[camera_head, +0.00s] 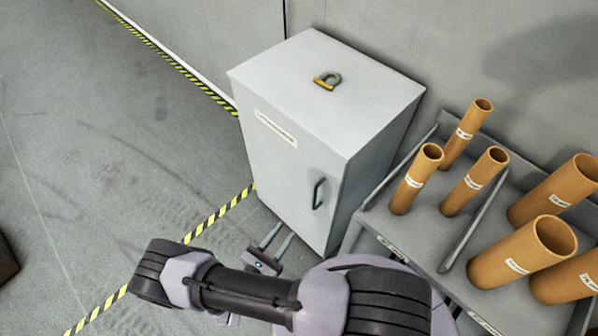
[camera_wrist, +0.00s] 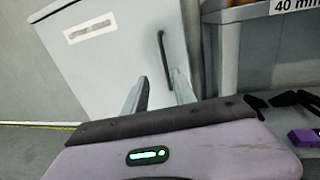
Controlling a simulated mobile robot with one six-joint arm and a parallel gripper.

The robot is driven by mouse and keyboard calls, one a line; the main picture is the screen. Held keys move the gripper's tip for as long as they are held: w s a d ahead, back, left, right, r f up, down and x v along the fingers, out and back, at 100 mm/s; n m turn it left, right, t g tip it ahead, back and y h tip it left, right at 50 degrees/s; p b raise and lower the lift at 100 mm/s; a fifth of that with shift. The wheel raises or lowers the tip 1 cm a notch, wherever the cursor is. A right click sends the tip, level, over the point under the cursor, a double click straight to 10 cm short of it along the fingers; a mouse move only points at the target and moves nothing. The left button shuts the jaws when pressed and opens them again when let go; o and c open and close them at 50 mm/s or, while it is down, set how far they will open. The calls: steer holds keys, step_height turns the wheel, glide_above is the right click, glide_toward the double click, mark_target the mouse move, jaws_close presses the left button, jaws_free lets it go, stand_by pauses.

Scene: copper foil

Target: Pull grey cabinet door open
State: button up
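The grey cabinet (camera_head: 265,165) stands against the wall, its door shut, with a white label at the upper left. The cabinet also fills the upper left of the wrist view (camera_wrist: 120,65). A dark vertical bar handle (camera_head: 318,193) is on the right side of the door; it also shows in the wrist view (camera_wrist: 164,58). My gripper (camera_head: 278,238) is in front of the lower door, to the left of and below the handle. Its two fingers are apart in the wrist view (camera_wrist: 159,88), with nothing between the tips that I can see. Whether a finger touches the door is unclear.
A padlock (camera_head: 327,81) lies on the cabinet top. A grey cart (camera_head: 428,255) with several copper-coloured tubes (camera_head: 484,178) stands close on the cabinet's right. Yellow-black tape (camera_head: 222,212) crosses the floor.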

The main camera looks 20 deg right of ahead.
mark_target(315, 196)
steer(key=x, duration=0.5)
steer(key=b+x, duration=0.1)
steer(key=x, duration=0.4)
steer(key=s+b+x, duration=0.1)
steer(key=x, duration=0.5)
steer(key=shift+d, duration=0.3)
steer(key=shift+w+d, duration=0.2)
steer(key=shift+d, duration=0.15)
steer(key=shift+r, duration=0.1)
jaws_close()
